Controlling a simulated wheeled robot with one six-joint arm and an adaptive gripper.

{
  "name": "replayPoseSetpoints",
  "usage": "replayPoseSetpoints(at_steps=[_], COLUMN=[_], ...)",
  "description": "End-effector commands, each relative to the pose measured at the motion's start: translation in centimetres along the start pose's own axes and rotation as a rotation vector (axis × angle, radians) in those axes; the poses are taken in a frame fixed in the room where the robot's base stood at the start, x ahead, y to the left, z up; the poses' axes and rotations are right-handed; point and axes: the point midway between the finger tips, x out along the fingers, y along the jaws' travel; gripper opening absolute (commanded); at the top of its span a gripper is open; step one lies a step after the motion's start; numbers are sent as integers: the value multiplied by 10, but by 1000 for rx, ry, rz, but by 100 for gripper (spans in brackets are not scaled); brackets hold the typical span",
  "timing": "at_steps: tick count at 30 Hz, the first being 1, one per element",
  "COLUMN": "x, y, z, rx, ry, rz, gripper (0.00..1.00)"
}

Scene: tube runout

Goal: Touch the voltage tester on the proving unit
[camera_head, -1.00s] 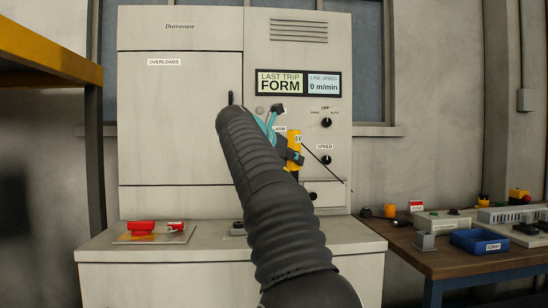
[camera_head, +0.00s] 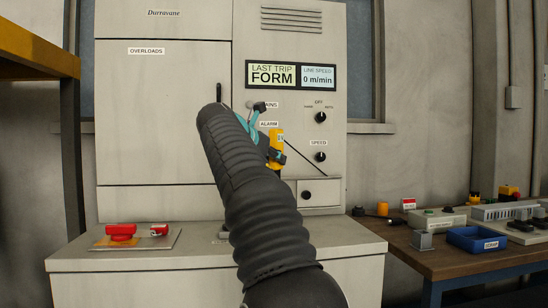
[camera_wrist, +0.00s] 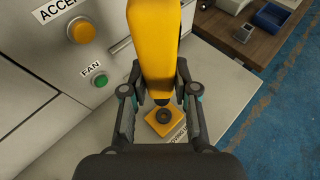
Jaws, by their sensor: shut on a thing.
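The voltage tester (camera_head: 277,146) is a yellow body with a dark end, held in front of the machine's control panel. It also shows in the wrist view (camera_wrist: 156,40), large and between the fingers. My gripper (camera_wrist: 160,78) is shut on it. The proving unit (camera_wrist: 151,124) is a yellow square block with a black round socket on top, standing on the grey ledge. In the wrist view it appears just beyond the tester's dark lower end, with a visible height gap I cannot measure. In the head view my arm mostly hides that spot.
The grey cabinet (camera_head: 150,110) rises behind the ledge (camera_head: 130,262). Red lockout items (camera_head: 121,232) lie on a plate at the ledge's left. A side bench at right holds a blue tray (camera_head: 476,240). A green FAN button (camera_wrist: 101,81) and an orange button (camera_wrist: 82,31) are near the gripper.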

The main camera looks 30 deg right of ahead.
Motion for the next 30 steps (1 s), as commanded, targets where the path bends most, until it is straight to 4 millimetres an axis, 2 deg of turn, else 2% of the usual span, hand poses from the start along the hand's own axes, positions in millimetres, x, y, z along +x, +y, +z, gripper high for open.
replayPoseSetpoints(at_steps=[3, 12, 30], x=[7, 16, 19], y=[-1, -2, -2], z=[-16, -38, -45], rx=[-1, 0, 1], ry=[0, -1, -1], rz=[-2, -3, -2], gripper=[0, 0, 0])
